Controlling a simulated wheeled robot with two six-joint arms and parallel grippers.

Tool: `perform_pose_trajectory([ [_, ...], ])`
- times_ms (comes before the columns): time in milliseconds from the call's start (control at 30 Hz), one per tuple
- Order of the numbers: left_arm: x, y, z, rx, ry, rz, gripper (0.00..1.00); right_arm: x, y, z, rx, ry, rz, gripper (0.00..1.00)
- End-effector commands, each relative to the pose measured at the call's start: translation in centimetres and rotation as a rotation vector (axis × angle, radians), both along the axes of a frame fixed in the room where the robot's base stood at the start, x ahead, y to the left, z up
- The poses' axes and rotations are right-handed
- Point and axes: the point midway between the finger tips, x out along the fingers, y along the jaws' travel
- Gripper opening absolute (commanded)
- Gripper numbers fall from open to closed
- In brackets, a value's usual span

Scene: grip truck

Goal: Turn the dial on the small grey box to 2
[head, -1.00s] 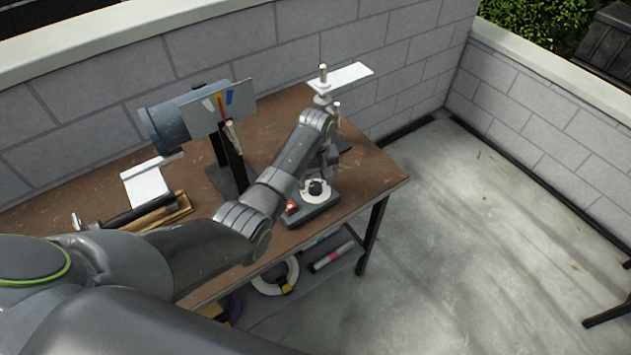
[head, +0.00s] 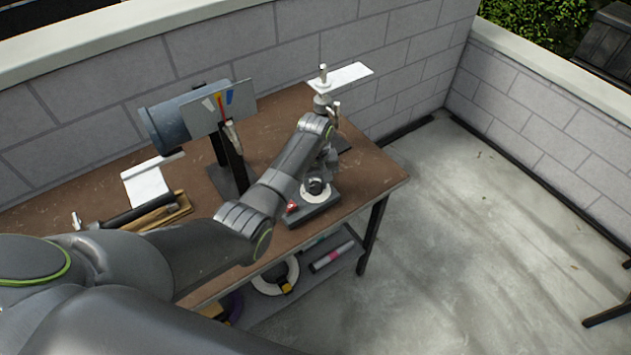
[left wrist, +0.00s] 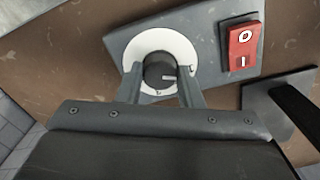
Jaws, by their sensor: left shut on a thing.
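The small grey box (head: 312,214) sits near the right front edge of the brown table. Its dial, a dark round knob (left wrist: 158,68) on a white ring (left wrist: 143,43), shows in the left wrist view. A light pointer mark on the knob points right in that view; the ring's numbers are too small to read surely. My left gripper (left wrist: 161,80) is shut on the knob, one finger on each side of it. In the head view the gripper (head: 317,183) partly covers the dial. My right gripper does not show.
A red switch (left wrist: 243,48) is on the box beside the dial. A blue-grey cylinder with a plate (head: 225,107) stands left of my arm. A metal post with a white plate (head: 345,77) stands behind the box. A lower shelf (head: 318,275) holds a white ring.

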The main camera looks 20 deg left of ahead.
Motion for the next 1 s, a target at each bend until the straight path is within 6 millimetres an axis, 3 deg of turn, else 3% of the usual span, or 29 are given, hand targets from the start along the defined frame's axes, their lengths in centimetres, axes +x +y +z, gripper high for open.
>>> perform_pose_trajectory([
  [267, 0.0, 0.0, 0.3, 0.001, 0.000, -0.104, 0.10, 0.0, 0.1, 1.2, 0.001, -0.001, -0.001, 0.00],
  [1000, 0.1, 0.0, 0.3, 0.001, -0.002, -0.665, 0.10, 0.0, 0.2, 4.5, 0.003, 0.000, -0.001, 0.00],
])
